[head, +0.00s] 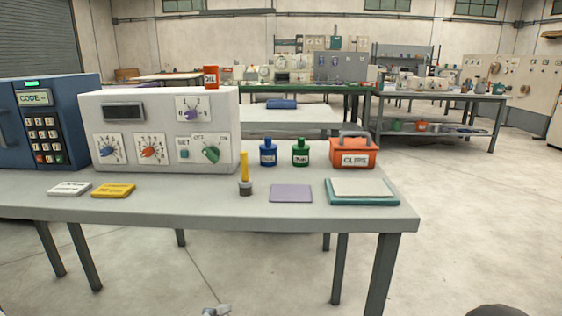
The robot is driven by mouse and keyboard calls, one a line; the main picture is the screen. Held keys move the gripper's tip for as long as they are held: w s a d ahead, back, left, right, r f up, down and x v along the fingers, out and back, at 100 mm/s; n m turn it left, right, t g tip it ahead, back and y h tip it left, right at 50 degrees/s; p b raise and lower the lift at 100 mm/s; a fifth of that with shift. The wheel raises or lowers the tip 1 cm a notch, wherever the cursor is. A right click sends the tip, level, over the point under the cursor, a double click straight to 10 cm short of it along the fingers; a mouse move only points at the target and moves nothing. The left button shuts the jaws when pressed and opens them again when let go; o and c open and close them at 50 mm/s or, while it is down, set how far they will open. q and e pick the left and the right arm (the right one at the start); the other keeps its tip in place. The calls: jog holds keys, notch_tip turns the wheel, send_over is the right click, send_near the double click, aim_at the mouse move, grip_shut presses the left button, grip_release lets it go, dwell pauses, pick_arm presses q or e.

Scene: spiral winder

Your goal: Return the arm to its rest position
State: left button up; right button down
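A small grey metal part (216,310) shows at the bottom edge of the head view, left of centre, below and in front of the grey table (330,215). It looks like the tip of my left gripper, but most of it is cut off, so I cannot tell whether it is open or shut. A dark rounded part of mine shows at the bottom right edge. My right gripper is not in view. Neither part touches anything on the table.
The table carries a blue keypad box (45,125), a white dial panel (160,165), a yellow-handled tool (244,170), blue (268,155) and green (300,155) bottles, an orange clips box (352,155), cards and a teal-edged pad (362,199). The floor in front and right is clear.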

pick_arm(q)
jog(key=s+d+f+m+g+p, duration=0.15)
jog(key=s+f+m+g, duration=0.55)
jog(key=s, duration=0.7)
jog(key=s+a+f+m+g+y+p, duration=0.2)
jog(key=s+a, duration=0.5)
jog(key=s, duration=0.5)
jog(key=s+a+f+m+g+y+p, duration=0.2)
jog(key=s+a+m+g, duration=0.2)
jog(key=s, duration=0.9)
jog(key=a+m, duration=0.2)
jog(key=m, duration=0.1)
jog(key=shift+a+f+y, duration=0.3)
jog(key=shift+a+f, duration=0.1)
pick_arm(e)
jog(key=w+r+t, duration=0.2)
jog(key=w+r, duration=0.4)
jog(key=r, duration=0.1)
pick_arm(q)
jog(key=shift+s, duration=0.1)
